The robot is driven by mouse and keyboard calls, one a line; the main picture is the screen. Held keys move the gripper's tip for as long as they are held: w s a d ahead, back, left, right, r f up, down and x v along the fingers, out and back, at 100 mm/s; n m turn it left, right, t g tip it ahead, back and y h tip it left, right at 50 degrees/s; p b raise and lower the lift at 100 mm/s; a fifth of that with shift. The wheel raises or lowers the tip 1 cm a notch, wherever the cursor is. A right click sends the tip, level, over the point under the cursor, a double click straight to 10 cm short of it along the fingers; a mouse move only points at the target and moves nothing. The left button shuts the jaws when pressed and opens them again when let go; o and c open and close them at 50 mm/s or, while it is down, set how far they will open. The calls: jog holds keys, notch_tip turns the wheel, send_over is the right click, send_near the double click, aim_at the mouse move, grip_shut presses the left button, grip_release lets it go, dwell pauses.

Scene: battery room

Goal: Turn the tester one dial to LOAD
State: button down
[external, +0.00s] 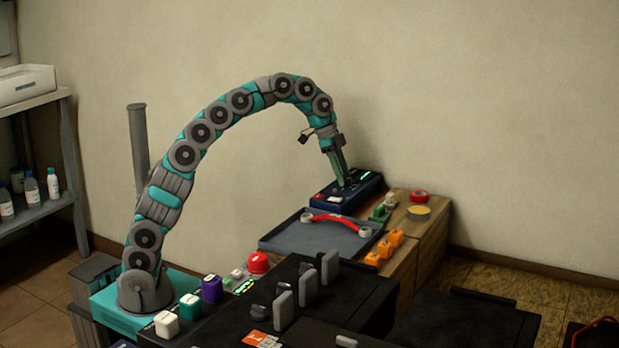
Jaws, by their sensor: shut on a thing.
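The tester (368,190), a dark blue box with a small lit green display, sits at the back of the wooden bench against the wall. My gripper (346,182) points down onto the tester's top face. Its jaws are shut on the dial, which is mostly hidden between the fingers. The dial's pointer and the LOAD mark are too small to read. A small red patch and a white label show on the tester's front left part.
Orange clips (384,248), green pieces (379,213) and a red tape roll (419,196) sit to the right. Black batteries with upright grey handles (329,265) stand nearer. The wall is close behind.

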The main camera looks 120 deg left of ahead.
jog(key=m, duration=0.1)
jog(key=m+h, duration=0.1)
jog(key=m, duration=0.1)
jog(key=m+h+p, duration=0.1)
jog(key=m, duration=0.1)
jog(key=shift+a, duration=0.3)
jog(key=shift+m+g, duration=0.3)
jog(key=shift+m, duration=0.6)
jog(key=shift+m+h, duration=0.4)
jog(key=shift+c, duration=1.9)
grip_release()
jog(key=shift+w+d+n, duration=0.1)
jog(key=shift+w+n, duration=0.05)
jog(key=shift+n, duration=0.15)
jog(key=shift+r+n+y, duration=0.1)
jog(key=shift+n+y, duration=0.2)
jog(key=shift+n, duration=0.2)
